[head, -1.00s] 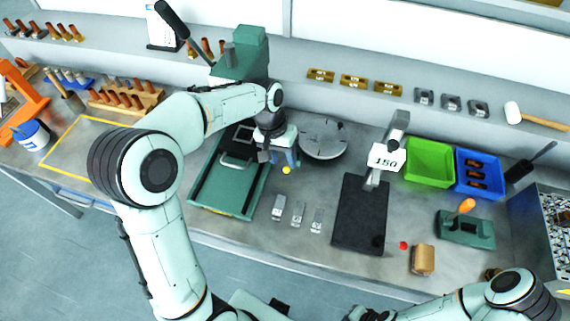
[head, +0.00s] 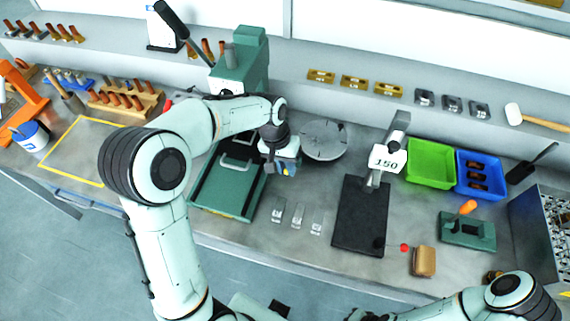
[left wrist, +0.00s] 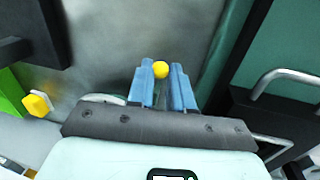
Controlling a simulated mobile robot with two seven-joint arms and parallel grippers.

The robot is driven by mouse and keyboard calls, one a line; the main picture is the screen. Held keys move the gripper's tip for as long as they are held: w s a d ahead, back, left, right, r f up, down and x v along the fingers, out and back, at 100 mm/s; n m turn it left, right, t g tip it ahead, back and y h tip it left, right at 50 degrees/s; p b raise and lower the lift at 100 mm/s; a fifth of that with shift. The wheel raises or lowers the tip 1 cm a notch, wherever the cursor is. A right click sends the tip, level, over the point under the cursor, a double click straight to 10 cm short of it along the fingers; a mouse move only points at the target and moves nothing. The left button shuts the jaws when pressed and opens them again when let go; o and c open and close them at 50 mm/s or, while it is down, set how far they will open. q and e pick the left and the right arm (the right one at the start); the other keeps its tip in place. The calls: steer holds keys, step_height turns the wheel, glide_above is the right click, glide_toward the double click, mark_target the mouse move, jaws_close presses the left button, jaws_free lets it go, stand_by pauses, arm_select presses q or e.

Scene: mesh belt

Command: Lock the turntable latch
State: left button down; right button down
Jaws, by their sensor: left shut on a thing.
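The turntable (head: 325,140) is a round grey disc on the bench, right of my left gripper (head: 284,171). The gripper points down at the bench between the turntable and a green tray. In the left wrist view, the blue fingers of my left gripper (left wrist: 162,88) are shut on a small yellow ball knob (left wrist: 161,69) at their tips. The fingers and wrist hide whatever the knob is fixed to, so I cannot tell how the latch stands. My right arm shows at the lower right; its fingers are not visible.
The green tray (head: 203,200) with a handle lies close on the left. Several small metal blocks (head: 297,216) lie in front. A dark plate stand (head: 352,230) marked 150 and a green bin (head: 430,160) are on the right.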

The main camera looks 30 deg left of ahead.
arm_select(q)
steer(key=shift+d+n, duration=0.45)
steer(key=shift+n, duration=0.45)
steer(key=shift+d+n+t+b, duration=0.3)
steer(key=shift+n, duration=0.4)
arm_select(e)
steer(key=shift+s+f, duration=0.3)
steer(key=shift+f, duration=0.1)
arm_select(q)
steer(key=c, duration=1)
jaws_free()
steer(key=shift+r, duration=0.1)
steer(key=p+v, duration=0.1)
steer(key=v, duration=1.2)
steer(key=shift+d+r, duration=0.1)
steer(key=shift+r, duration=0.05)
arm_select(e)
steer(key=shift+w+r, duration=0.75)
steer(key=shift+r, duration=0.2)
steer(key=shift+s, duration=0.15)
